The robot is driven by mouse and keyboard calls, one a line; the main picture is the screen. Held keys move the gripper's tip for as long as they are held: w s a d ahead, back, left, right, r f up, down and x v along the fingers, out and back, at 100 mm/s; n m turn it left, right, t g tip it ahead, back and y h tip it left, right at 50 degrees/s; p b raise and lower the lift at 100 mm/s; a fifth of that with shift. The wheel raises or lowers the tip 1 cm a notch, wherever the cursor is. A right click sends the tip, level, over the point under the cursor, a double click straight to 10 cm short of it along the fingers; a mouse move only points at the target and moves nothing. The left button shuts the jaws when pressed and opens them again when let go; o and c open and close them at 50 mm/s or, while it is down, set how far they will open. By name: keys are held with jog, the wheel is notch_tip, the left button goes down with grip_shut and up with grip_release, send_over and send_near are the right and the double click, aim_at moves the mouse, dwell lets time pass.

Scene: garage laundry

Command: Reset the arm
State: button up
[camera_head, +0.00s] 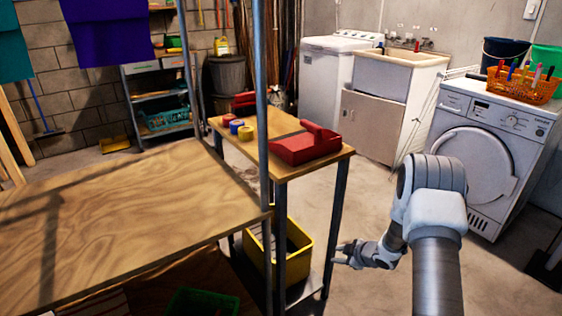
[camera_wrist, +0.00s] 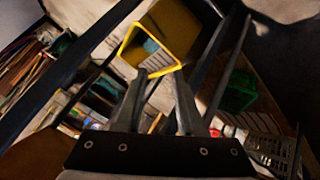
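My gripper (camera_head: 338,254) is low beside the small wooden table, at the right of its front leg. Its fingers are apart with nothing between them. In the wrist view my gripper (camera_wrist: 161,78) shows two separate dark fingers pointing at a yellow bin (camera_wrist: 178,35), which lies beyond the tips. In the head view the yellow bin (camera_head: 298,240) stands on the lower shelf of the small table, partly hidden by a leg. My arm reaches down from the right and is bent at the elbow.
The small table (camera_head: 262,128) carries a red toolbox (camera_head: 304,145) and several tape rolls. A larger wooden shelf (camera_head: 110,220) fills the left front, with a metal post. A washing machine (camera_head: 490,150) with an orange basket (camera_head: 522,86) stands right. Floor between is open.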

jog(key=d+r+m+t+h, duration=0.1)
jog(key=d+r+m+h, duration=0.1)
jog(key=r, duration=0.7)
jog(key=d+r+m+h, duration=0.2)
jog(key=r, duration=0.7)
jog(key=s+r+m+h, duration=0.35)
jog(key=s+r, duration=0.25)
jog(key=r, duration=0.6)
jog(key=s+a+r+m+g+y, duration=0.1)
jog(key=s+a+r+m, duration=0.15)
jog(key=s, duration=0.75)
jog(key=s+a+r+m+g+y, duration=0.1)
jog(key=s+a+r+m, duration=0.2)
jog(key=s, duration=0.8)
jog(key=s+a+r+m+g+y, duration=0.1)
jog(key=s+a+r, duration=0.25)
jog(key=s, duration=0.65)
notch_tip(320, 180, up, 25)
jog(key=p, duration=2.5)
jog(key=shift+w+f, duration=0.2)
jog(key=shift+w, duration=0.05)
jog(key=shift+d, duration=0.1)
